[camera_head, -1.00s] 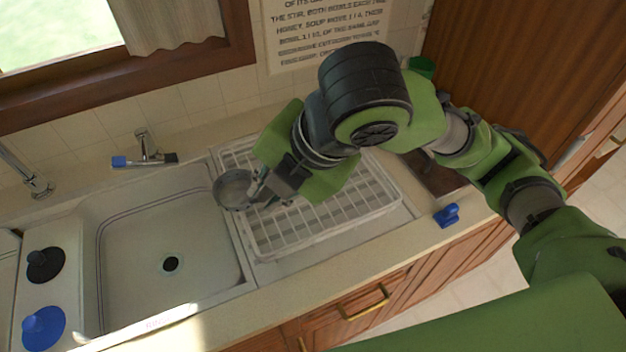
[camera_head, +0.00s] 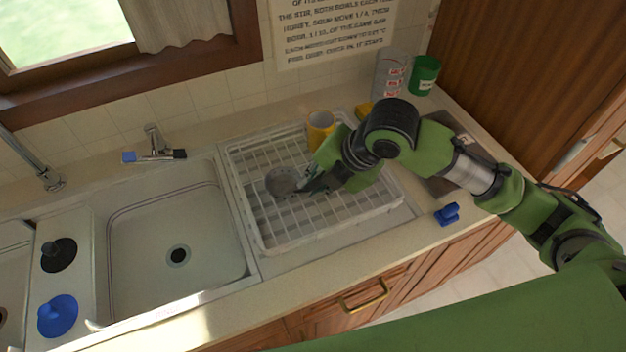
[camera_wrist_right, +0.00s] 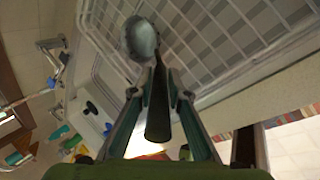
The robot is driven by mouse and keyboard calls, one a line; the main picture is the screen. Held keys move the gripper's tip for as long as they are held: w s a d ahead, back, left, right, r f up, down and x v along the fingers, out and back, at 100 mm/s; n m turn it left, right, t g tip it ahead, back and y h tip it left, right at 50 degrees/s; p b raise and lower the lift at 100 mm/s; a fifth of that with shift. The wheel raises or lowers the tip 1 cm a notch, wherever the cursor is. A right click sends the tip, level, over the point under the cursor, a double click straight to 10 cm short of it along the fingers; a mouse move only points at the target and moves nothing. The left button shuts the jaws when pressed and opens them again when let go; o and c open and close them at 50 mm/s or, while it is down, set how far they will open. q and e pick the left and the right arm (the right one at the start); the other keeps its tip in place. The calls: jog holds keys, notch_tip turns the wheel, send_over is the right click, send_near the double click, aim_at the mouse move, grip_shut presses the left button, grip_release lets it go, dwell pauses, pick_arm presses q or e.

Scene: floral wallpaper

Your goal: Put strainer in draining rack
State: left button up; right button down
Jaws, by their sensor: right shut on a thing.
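The strainer (camera_head: 281,182) is a small grey round bowl with a dark handle. In the head view it is over the left part of the white wire draining rack (camera_head: 262,240). My right gripper (camera_head: 306,186) is shut on the strainer's handle. In the right wrist view the handle runs between the fingers (camera_wrist_right: 158,95), and the strainer's bowl (camera_wrist_right: 141,38) extends beyond them above the rack's grid (camera_wrist_right: 205,45). I cannot tell whether the bowl touches the rack. My left gripper is not in view.
A yellow mug (camera_head: 320,128) stands at the rack's back edge. The empty sink basin (camera_head: 175,220) is left of the rack. A blue object (camera_head: 447,214) lies at the counter's front edge.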

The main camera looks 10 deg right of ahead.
jog(key=shift+f, duration=0.1)
jog(key=c, duration=1.9)
grip_release()
jog(key=b+v, duration=0.1)
jog(key=v, duration=1.1)
jog(key=shift+a, duration=0.1)
